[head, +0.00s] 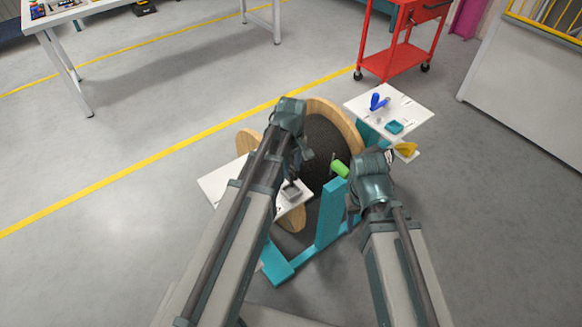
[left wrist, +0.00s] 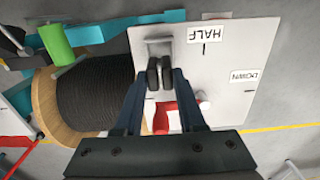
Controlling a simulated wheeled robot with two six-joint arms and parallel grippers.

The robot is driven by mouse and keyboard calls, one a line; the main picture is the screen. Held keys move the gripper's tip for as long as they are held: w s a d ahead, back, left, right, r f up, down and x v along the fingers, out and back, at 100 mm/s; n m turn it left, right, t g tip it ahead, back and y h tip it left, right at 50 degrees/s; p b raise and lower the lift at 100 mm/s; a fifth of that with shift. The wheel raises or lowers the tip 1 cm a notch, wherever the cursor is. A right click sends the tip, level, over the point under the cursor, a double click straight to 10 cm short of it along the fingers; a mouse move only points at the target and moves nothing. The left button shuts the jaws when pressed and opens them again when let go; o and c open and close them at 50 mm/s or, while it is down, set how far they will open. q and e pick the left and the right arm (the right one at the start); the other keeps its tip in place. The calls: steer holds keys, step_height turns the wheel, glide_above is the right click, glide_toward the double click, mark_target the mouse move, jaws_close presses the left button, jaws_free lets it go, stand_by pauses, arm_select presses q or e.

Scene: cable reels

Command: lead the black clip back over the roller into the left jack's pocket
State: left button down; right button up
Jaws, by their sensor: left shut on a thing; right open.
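My left gripper (head: 292,181) is shut at the grey pocket (head: 291,193) on the left jack's white plate (head: 215,184). In the left wrist view its dark fingertips (left wrist: 159,74) are close together just in front of the pocket (left wrist: 158,46). The black clip cannot be made out apart from the dark fingertips; they hide what they grip. I cannot tell whether it is inside the pocket or just above it. The green roller (head: 340,168) sits by the reel, also in the left wrist view (left wrist: 55,44). My right gripper (head: 353,216) is open beside the teal stand.
The reel's black winding (head: 322,150) and wooden flange (head: 345,122) stand between the plates. A red lever (left wrist: 165,118) is on the left plate, beside HALF and DOWN labels. The right plate (head: 415,108) carries a blue lever (head: 377,102) and teal pocket (head: 394,127). A teal stand (head: 330,215) rises in front.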

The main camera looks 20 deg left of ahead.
mark_target(292, 181)
arm_select(q)
steer(key=shift+f, duration=0.1)
steer(key=shift+f+b, duration=3.45)
steer(key=shift+b, duration=0.1)
steer(key=shift+c, duration=2.1)
jaws_free()
steer(key=shift+r, duration=0.1)
step_height(292, 181, up, 14)
steer(key=p, duration=1.4)
steer(key=shift+f, duration=0.2)
